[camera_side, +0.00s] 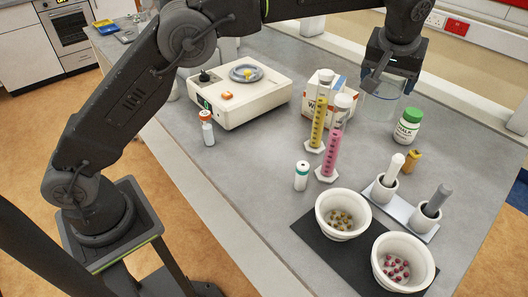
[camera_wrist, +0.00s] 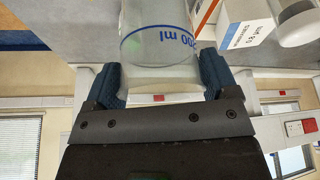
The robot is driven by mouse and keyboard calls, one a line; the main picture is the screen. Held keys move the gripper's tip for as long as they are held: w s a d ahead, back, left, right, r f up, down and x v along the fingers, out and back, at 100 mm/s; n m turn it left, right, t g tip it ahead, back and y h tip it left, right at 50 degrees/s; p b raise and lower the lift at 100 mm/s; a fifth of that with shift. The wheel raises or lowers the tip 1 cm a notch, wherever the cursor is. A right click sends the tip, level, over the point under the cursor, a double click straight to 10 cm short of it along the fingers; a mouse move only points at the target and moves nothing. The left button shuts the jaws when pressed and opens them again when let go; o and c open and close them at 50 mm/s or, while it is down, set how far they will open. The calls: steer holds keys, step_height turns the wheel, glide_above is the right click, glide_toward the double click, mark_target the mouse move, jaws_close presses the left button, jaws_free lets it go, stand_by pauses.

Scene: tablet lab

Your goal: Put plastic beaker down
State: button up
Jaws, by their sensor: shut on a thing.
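The plastic beaker (camera_side: 381,101) is clear, and it shows in the side view below my gripper (camera_side: 378,80) at the back right of the bench. In the wrist view the beaker (camera_wrist: 158,45) has a blue ring and a blue "ml" marking. My gripper (camera_wrist: 163,85) is shut on it, with a dark blue pad on each side. The beaker looks roughly upright in the side view. I cannot tell whether its base touches the bench top (camera_side: 250,185).
A white bottle with a green cap (camera_side: 407,126) stands just right of the beaker. A box (camera_side: 312,98) and measuring cylinders with yellow (camera_side: 318,122) and pink (camera_side: 330,155) contents stand left. Mortars with pestles (camera_side: 386,184) and two bowls (camera_side: 343,214) are in front. A white machine (camera_side: 240,100) stands further left.

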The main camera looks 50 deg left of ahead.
steer(key=shift+r, duration=3.15)
steer(key=s+a+r+n, duration=0.2)
steer(key=s+a+r, duration=0.2)
steer(key=s+a, duration=0.55)
steer(key=s+a+f+n+y, duration=0.15)
steer(key=s+a+f, duration=0.25)
steer(key=s+a, duration=0.6)
steer(key=shift+g, duration=0.3)
steer(key=shift+s+d+f, duration=0.1)
steer(key=shift+d+f, duration=0.15)
steer(key=shift+f, duration=3.25)
steer(key=shift+s+d+f, duration=0.1)
steer(key=shift+d+f, duration=0.2)
steer(key=shift+f, duration=3.15)
steer(key=shift+d+f, duration=0.25)
steer(key=shift+f, duration=3.25)
steer(key=shift+f, duration=0.1)
steer(key=o, duration=0.8)
